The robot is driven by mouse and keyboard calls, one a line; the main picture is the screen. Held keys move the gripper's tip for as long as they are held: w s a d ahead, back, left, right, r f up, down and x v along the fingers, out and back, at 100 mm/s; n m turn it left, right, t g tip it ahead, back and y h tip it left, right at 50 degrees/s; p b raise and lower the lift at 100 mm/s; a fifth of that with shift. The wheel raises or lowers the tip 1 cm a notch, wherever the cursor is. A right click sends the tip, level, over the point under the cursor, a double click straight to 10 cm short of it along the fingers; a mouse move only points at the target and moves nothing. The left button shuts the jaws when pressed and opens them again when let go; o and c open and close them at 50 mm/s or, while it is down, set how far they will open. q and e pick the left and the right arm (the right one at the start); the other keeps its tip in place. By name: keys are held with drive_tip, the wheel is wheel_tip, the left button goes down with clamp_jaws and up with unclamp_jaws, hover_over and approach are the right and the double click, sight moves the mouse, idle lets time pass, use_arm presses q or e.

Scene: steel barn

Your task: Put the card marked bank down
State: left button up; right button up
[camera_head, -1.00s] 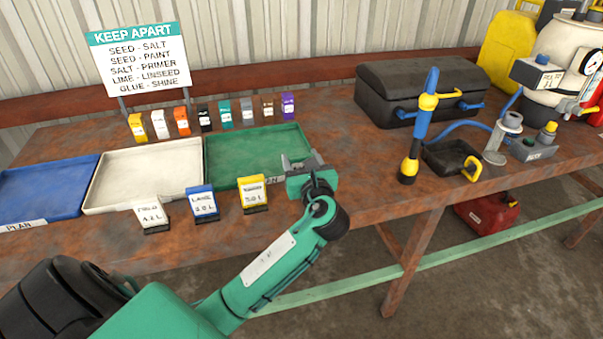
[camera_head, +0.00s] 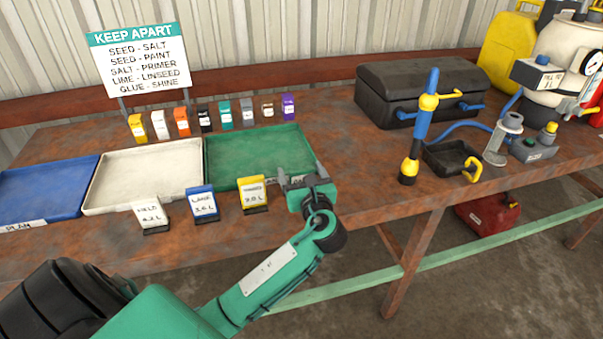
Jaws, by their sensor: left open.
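Three small cards stand along the bench front: a white one (camera_head: 151,216) reading "FIELD", a blue-topped one (camera_head: 204,205) that seems to read "LANE", and a yellow one (camera_head: 253,195) whose top word is too small to read surely. I cannot make out "bank" on any card. My left gripper (camera_head: 305,180) is open, just right of the yellow card and apart from it, over the front right corner of the green tray (camera_head: 252,158). No card shows between its jaws. It hides part of that tray's front label. My right gripper is out of view.
A white tray (camera_head: 140,172) and a blue tray (camera_head: 45,190) lie left of the green one. Several small coloured cartons (camera_head: 225,117) stand behind. A "KEEP APART" sign (camera_head: 140,62), black case (camera_head: 420,88) and blue-yellow tool (camera_head: 418,130) also stand on the bench.

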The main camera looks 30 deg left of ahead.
use_arm(q)
drive_tip(key=shift+r, duration=0.1)
drive_tip(key=v, duration=1.2)
drive_tip(key=shift+b, duration=0.35)
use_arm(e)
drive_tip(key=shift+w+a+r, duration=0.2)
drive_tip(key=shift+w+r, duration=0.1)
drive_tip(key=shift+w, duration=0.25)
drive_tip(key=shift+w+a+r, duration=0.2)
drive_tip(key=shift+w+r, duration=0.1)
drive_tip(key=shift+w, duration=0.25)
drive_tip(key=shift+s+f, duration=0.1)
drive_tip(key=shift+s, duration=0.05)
